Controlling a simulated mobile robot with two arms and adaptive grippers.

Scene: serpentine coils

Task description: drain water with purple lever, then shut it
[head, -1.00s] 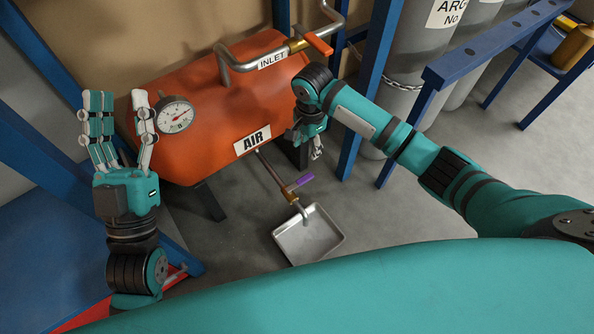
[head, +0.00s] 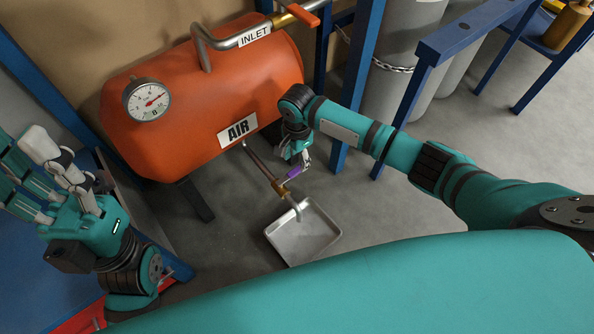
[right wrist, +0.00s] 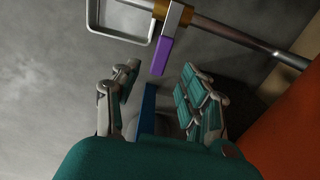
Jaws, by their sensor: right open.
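The purple lever (head: 294,172) sits on a brass valve (head: 279,187) in the drain pipe under the orange air tank (head: 215,95). My right gripper (head: 303,163) is beside the lever in the head view. In the right wrist view the lever (right wrist: 162,54) lies just ahead of the open fingers (right wrist: 155,85), and nothing shows between them. The pipe's bent outlet (head: 298,212) points down over a metal tray (head: 285,247) on the floor. No water shows. My left gripper (head: 45,170) is at the left with its fingers spread, holding nothing visible.
An orange inlet lever (head: 303,13) is on the pipe above the tank. A pressure gauge (head: 147,99) is on the tank's left end. Blue frame posts (head: 352,85) stand right of the tank, with grey cylinders (head: 400,75) behind. Floor right of the tray is clear.

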